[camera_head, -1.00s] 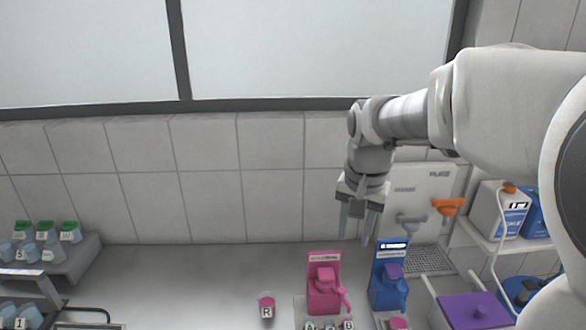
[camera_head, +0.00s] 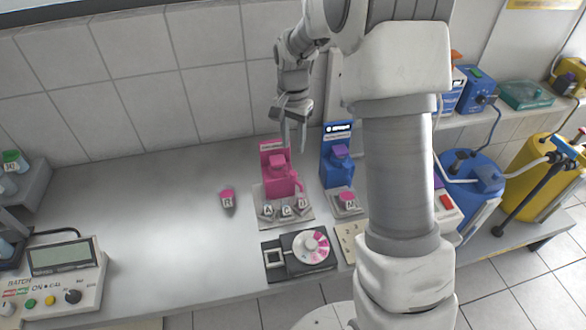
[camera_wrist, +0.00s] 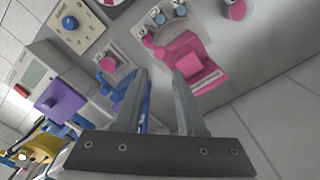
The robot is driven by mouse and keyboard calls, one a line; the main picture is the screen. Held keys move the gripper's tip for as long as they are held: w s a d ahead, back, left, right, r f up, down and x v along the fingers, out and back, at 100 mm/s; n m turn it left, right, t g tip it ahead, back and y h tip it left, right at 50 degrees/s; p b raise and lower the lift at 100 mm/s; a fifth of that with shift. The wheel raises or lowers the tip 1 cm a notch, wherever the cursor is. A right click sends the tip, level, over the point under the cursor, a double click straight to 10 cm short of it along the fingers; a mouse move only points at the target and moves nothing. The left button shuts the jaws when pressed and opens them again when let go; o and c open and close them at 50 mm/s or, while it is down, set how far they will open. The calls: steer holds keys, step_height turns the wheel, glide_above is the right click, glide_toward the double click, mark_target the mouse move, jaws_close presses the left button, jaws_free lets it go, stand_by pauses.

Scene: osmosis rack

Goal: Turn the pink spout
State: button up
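The pink dispenser (camera_head: 275,172) stands upright on the bench, with its pink spout (camera_head: 297,181) at its right front. In the wrist view the pink dispenser (camera_wrist: 205,70) lies just beyond the right finger, its spout (camera_wrist: 160,52) pointing left. My gripper (camera_head: 293,146) hangs fingers down above and slightly behind the pink dispenser. In the wrist view my gripper (camera_wrist: 158,75) has its two fingers apart with nothing between them. The fingers look apart from the spout.
The blue dispenser (camera_head: 337,160) stands close on the right. Labelled cups (camera_head: 286,210) stand before the pink dispenser, with cup R (camera_head: 228,200) alone to the left. A dial device (camera_head: 311,247) and a batch controller (camera_head: 62,275) sit toward the front edge. The bench's left-middle is clear.

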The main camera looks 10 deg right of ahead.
mark_target(293, 172)
step_height(293, 172, down, 11)
steer(key=shift+r+p, duration=0.1)
steer(key=shift+p, duration=0.35)
jaws_close()
stand_by(1.2)
